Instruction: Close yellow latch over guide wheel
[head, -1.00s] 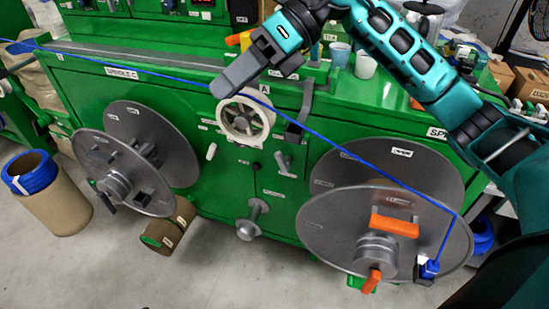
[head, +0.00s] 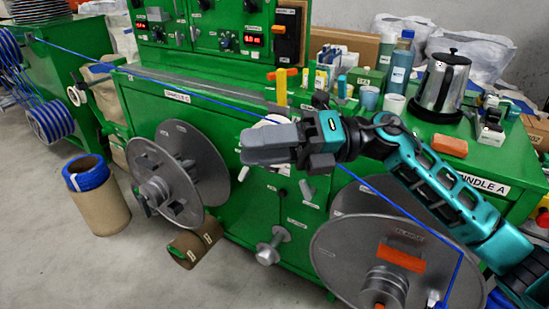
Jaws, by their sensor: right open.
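The white guide wheel (head: 262,122) is on the front of the green machine, mostly hidden behind my right gripper. A yellow upright piece (head: 281,88) with an orange part at its top stands just above the wheel; it may be the latch, standing up. The blue cable (head: 212,99) runs from the upper left toward the wheel and on to the lower right reel. Its contact with the wheel is hidden. My right gripper (head: 248,147) is open, pointing left, in front of the wheel. It appears empty and below the yellow piece. My left gripper is out of view.
A grey reel (head: 190,170) is at left and a larger one (head: 340,250) at lower right, with an orange handle (head: 402,257). Cups (head: 369,98), a bottle (head: 400,66) and a kettle (head: 442,88) stand on the machine top. Floor at lower left is partly clear.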

